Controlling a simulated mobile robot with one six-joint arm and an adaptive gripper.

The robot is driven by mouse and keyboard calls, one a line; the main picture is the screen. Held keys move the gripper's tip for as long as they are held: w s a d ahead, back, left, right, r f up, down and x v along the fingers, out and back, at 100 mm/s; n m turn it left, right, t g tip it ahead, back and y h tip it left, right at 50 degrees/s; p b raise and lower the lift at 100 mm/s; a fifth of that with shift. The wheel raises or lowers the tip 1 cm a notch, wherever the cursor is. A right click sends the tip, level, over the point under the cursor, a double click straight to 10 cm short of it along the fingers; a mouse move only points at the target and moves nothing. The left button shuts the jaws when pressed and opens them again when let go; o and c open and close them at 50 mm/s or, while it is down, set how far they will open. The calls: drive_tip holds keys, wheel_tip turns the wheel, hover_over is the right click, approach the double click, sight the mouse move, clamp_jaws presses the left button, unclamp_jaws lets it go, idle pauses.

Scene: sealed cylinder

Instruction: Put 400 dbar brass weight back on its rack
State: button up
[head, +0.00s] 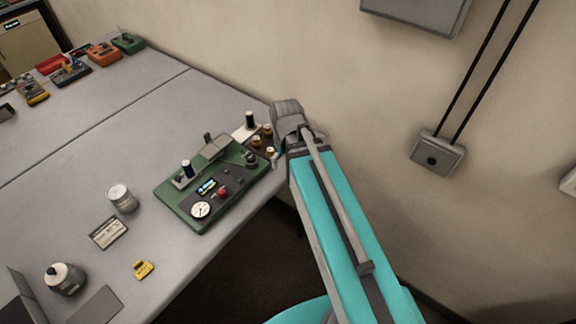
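Several small brass-coloured weights (256,142) stand close together at the right end of the green instrument (167,197), near the table's wall-side edge. They look to be on a dark base, partly hidden by my arm. Their markings are too small to read, so I cannot tell which is the 400 dbar weight. My teal arm comes up from the lower right, and its grey joint is just right of the weights. My gripper's fingers do not show.
The instrument carries a round gauge (200,210), a red knob (223,192) and upright posts. The table's middle is clear.

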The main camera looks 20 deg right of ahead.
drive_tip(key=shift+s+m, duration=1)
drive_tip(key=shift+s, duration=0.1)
